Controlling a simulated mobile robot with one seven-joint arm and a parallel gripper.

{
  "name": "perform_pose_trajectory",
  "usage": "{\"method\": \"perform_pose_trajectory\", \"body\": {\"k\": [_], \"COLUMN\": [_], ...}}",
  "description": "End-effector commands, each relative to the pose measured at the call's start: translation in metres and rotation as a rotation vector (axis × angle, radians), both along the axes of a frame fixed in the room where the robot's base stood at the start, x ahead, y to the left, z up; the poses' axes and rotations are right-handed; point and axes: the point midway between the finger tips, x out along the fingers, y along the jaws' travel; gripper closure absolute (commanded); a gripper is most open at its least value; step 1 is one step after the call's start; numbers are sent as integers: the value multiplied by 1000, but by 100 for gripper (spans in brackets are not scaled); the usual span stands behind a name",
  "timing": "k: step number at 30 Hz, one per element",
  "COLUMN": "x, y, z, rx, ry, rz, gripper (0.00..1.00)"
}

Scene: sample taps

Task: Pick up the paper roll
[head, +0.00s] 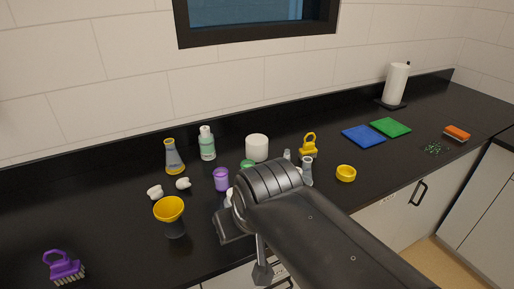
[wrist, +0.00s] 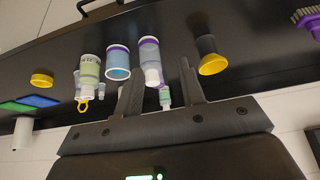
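A tall white paper roll (head: 396,84) stands upright on a dark base at the back right of the black counter. In the wrist view a white roll (wrist: 22,132) shows at the lower left, upside down, beside the blue and green mats. A squat white cylinder (head: 257,147) stands mid-counter near the back; I cannot tell what it is. My gripper (wrist: 160,72) is open, its two dark fingers apart with nothing seen held between them. It is over the front middle of the counter, far left of the tall roll. In the head view my arm hides its fingers.
A blue mat (head: 363,136) and green mat (head: 390,127) lie before the tall roll. A yellow bowl (head: 346,173), orange sponge (head: 457,133) and green bits (head: 433,148) are nearby.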

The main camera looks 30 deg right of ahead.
Motion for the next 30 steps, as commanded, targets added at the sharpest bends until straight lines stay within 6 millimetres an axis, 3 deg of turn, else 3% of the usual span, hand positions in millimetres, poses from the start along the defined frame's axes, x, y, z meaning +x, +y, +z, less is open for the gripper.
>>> {"method": "perform_pose_trajectory", "body": {"k": [11,30], "x": [0,0], "y": [0,0], "z": [0,0], "rx": [0,0], "ry": [0,0], "rz": [0,0], "gripper": [63,10]}}
